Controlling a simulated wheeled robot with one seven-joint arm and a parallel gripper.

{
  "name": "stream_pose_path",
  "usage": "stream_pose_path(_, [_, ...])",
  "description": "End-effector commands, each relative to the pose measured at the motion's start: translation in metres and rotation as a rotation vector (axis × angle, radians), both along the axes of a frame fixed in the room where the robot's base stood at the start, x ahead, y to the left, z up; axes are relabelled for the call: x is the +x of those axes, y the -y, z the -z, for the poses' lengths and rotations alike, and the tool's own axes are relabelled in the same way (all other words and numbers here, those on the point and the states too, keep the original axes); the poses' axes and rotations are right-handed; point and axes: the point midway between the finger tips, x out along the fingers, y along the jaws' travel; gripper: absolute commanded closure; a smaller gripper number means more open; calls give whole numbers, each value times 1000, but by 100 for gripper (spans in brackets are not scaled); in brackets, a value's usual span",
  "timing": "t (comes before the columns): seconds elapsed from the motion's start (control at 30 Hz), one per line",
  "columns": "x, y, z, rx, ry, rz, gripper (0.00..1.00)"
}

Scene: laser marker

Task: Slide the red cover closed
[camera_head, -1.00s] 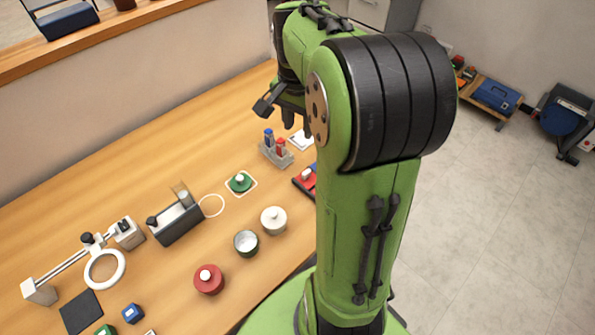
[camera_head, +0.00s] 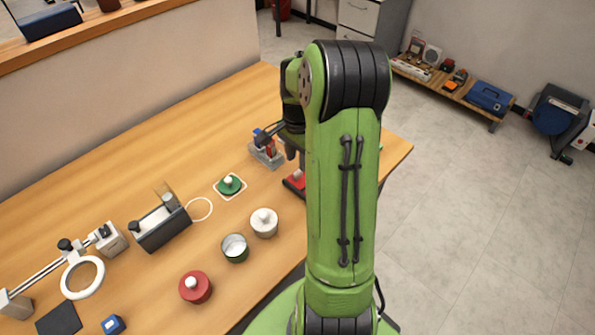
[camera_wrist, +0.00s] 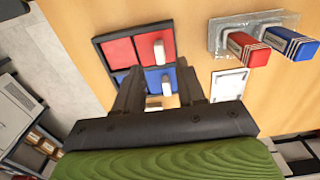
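The red cover (camera_wrist: 154,42), with a white upright knob, lies in a black-framed unit in the wrist view. A second red panel (camera_wrist: 119,53) is to its left. A blue section (camera_wrist: 158,78) with its own white knob lies in the same frame, nearer my gripper. In the head view only part of the red (camera_head: 294,183) shows beside my arm. My gripper (camera_wrist: 159,76) is open, its two dark fingers apart over the blue section's side of the unit.
A clear holder (camera_wrist: 216,36) with a red stick (camera_wrist: 247,50) and a blue stick (camera_wrist: 290,43) stands right of the unit. A white card (camera_wrist: 229,85) lies near it. Jars, including a red-lidded one (camera_head: 195,288), stand on the wooden table.

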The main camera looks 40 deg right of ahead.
Motion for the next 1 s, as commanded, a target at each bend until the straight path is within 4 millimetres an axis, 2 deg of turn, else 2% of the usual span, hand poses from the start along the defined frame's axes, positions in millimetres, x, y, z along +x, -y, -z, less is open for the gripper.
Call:
stream_pose_path(0.03, [-1,-1,15,4,-3,-1,61])
stream_pose_path(0.2, [0,0,42,1,-2,-1,61])
stream_pose_path(0.3, [0,0,49,0,-1,-1,61])
stream_pose_path(0.53, [0,0,49,-1,0,-1,61])
stream_pose_path(0.57, [0,0,49,-1,0,-1,62])
stream_pose_path(0.8, [0,0,49,-1,0,-1,99])
stream_pose_path(1.0, [0,0,49,-1,0,-1,100])
